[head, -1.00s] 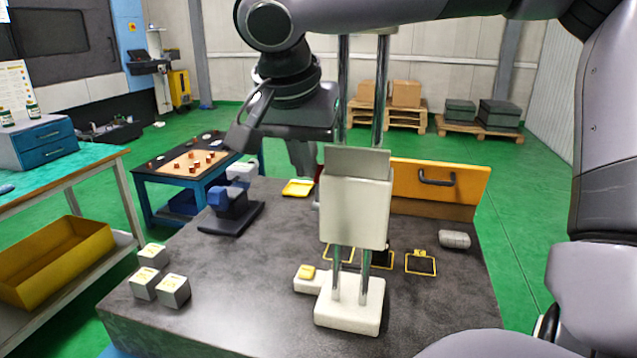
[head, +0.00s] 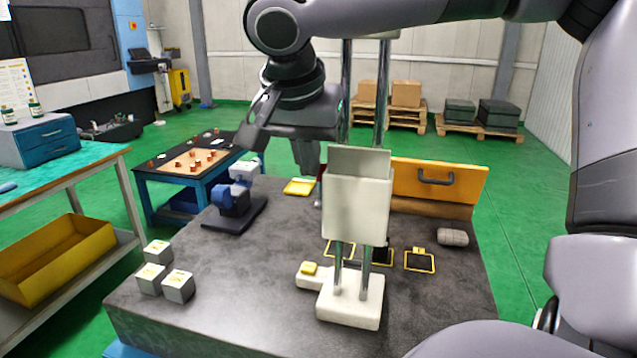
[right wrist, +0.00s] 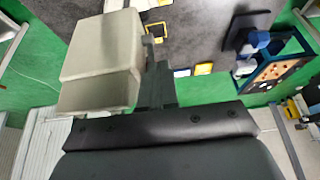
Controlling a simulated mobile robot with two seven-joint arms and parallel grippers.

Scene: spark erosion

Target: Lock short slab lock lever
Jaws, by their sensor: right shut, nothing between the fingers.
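A pale slab-shaped block (head: 357,208) rides on two upright metal rods above a white base (head: 350,303). My right gripper (head: 307,160) is shut and empty, pointing down just left of and behind the block's top in the head view. A small bit of red shows between the fingers and the block, but I cannot tell whether it belongs to a lock lever. In the right wrist view the shut fingers (right wrist: 158,85) are close beside the pale block (right wrist: 103,45); contact cannot be told. No lock lever is clearly visible. My left gripper is out of view.
The dark tabletop holds a blue device (head: 235,203) at left, several white cubes (head: 180,286) at front left, a yellow tray (head: 300,187) behind, and a grey cylinder (head: 453,237) at right. An orange panel with a handle (head: 438,182) stands at the back.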

